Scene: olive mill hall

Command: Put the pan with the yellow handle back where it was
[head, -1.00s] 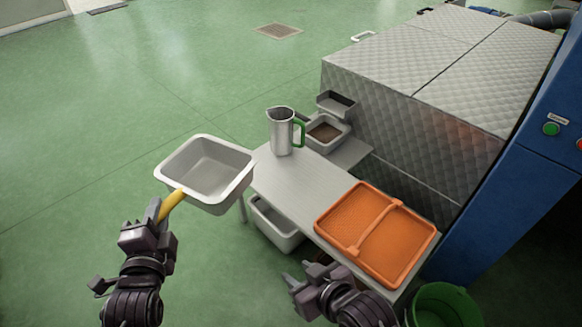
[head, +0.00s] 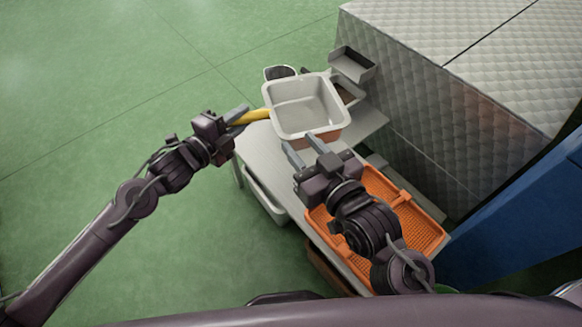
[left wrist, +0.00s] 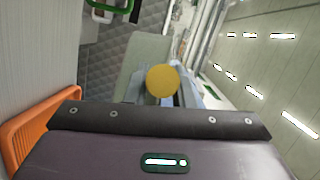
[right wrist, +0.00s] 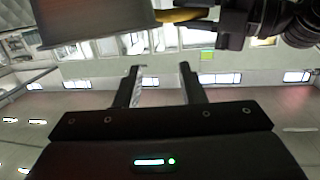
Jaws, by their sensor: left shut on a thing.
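The pale grey pan (head: 307,132) with the yellow handle (head: 253,116) is held level over the far part of the metal table in the head view. My left gripper (head: 240,117) is shut on the handle, whose round end (left wrist: 162,81) shows in the left wrist view. My right gripper (head: 303,152) is open and empty, just in front of the pan's near side; its spread fingers show in the right wrist view (right wrist: 159,85). That view also shows the pan (right wrist: 95,22) at top left. Whether the right fingers touch the pan is unclear.
The metal jug (head: 280,72) is mostly hidden behind the pan. A spout (head: 353,64) on the quilted machine (head: 430,110) is at right, above a partly hidden container. An orange tray (head: 425,240) lies on the near table, under my right arm. A grey bin (head: 264,197) is below the table.

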